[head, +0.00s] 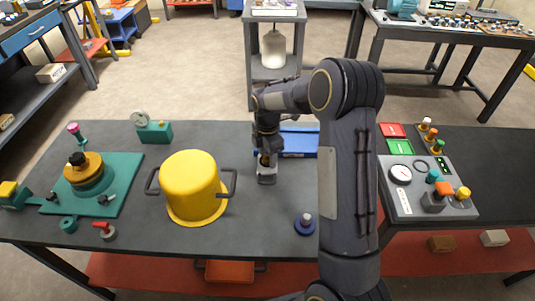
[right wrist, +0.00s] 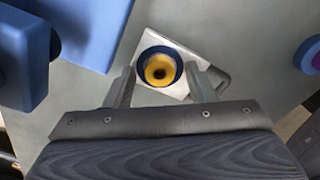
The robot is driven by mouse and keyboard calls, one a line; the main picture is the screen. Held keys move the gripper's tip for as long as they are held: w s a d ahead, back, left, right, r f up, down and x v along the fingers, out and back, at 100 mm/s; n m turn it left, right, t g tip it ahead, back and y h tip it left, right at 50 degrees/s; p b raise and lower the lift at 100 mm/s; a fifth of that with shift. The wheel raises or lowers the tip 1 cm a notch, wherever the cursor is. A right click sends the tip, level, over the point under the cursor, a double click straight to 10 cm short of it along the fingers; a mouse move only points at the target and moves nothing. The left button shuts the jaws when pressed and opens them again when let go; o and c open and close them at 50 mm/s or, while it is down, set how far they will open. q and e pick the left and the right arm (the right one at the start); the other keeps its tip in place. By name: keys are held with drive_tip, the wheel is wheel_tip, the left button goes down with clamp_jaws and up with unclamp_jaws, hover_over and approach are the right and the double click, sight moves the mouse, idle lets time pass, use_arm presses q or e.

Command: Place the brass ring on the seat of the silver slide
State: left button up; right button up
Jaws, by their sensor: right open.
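The silver slide (head: 267,179) lies on the dark table just left of a blue block; in the right wrist view it is a pale, angled metal plate (right wrist: 207,70). My right gripper (right wrist: 162,76) is open, with one finger on each side of the collar. Whether the fingers touch it I cannot tell. In the head view my right gripper (head: 266,158) points down over the slide and hides most of the ring. My left gripper is not in view.
The blue block (head: 300,143) stands close behind and right of the slide. A yellow pot (head: 190,185) with dark handles is to the left. A blue-based peg (head: 305,223) stands nearer the front. A grey control box (head: 430,187) is at the right. Table between is clear.

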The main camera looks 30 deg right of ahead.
drive_tip(key=shift+r, duration=0.6)
wheel_tip(320, 180, up, 11)
drive_tip(key=s+a+r+m+t+y, duration=0.1)
drive_tip(key=s+a+r+m, duration=0.1)
drive_tip(key=s+r+m, duration=0.4)
drive_tip(key=s+a+f+m+t+y, duration=0.1)
drive_tip(key=s+a+m, duration=0.2)
drive_tip(key=s, duration=0.4)
drive_tip(key=s+a+f+m+t+y, duration=0.1)
drive_tip(key=s+a+m+t, duration=0.1)
drive_tip(key=s+m, duration=0.4)
drive_tip(key=s+a+f+m+t, duration=0.1)
drive_tip(key=s+a+m, duration=0.3)
drive_tip(key=s, duration=0.6)
drive_tip(key=shift+a+f+m+t+y, duration=0.2)
drive_tip(key=shift+a+m+t+y, duration=0.1)
drive_tip(key=shift+m+y, duration=0.1)
